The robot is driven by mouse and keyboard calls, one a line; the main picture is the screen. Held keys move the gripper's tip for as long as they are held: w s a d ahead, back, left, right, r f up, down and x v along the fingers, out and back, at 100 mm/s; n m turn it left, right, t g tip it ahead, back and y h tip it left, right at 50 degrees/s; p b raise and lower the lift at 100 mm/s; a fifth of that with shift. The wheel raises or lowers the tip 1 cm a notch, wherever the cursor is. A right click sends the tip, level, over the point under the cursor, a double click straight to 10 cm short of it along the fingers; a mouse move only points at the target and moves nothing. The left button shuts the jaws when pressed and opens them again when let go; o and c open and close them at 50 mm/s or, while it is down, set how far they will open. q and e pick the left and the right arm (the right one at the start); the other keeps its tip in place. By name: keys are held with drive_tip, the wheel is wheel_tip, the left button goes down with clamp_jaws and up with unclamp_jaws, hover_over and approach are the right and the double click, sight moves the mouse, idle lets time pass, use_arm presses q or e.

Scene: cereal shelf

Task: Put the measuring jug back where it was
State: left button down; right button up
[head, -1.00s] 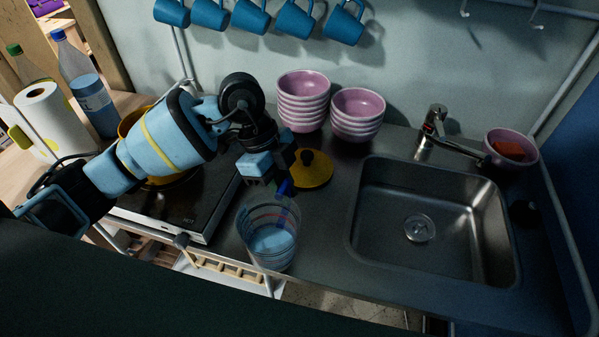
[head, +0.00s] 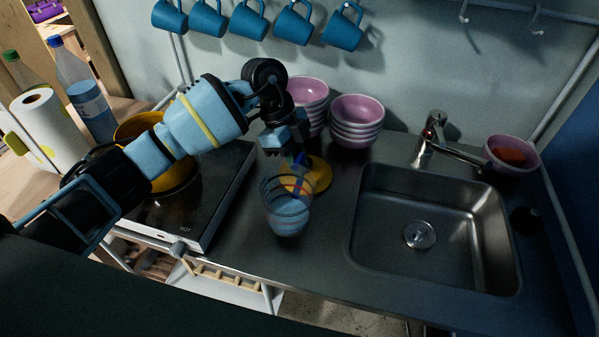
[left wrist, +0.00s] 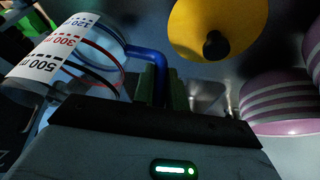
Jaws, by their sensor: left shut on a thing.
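The measuring jug (head: 288,212) is clear, with a blue handle and bluish contents low inside. In the head view it is at the counter's middle, between the hot plate and the sink. My left gripper (head: 299,160) is shut on its blue handle from behind. The left wrist view shows the jug (left wrist: 75,52) with its printed scale, and the handle between the fingers (left wrist: 157,85). I cannot tell whether the jug's base touches the counter. My right gripper is not in view.
A yellow lid (head: 318,178) with a dark knob lies just behind the jug. The hot plate (head: 213,205) with a yellow pot (head: 178,178) is to the left. The sink (head: 440,235) is to the right. Pink bowl stacks (head: 356,120) stand behind. Counter in front of the sink (head: 330,262) is bare.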

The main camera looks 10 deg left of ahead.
use_arm(q)
drive_tip(key=shift+w+f, duration=0.15)
drive_tip(key=shift+f, duration=1.65)
drive_tip(key=shift+f, duration=0.15)
drive_tip(key=c, duration=1.4)
unclamp_jaws()
drive_tip(key=shift+c, duration=0.2)
drive_tip(key=v, duration=1.2)
drive_tip(key=shift+d, duration=0.1)
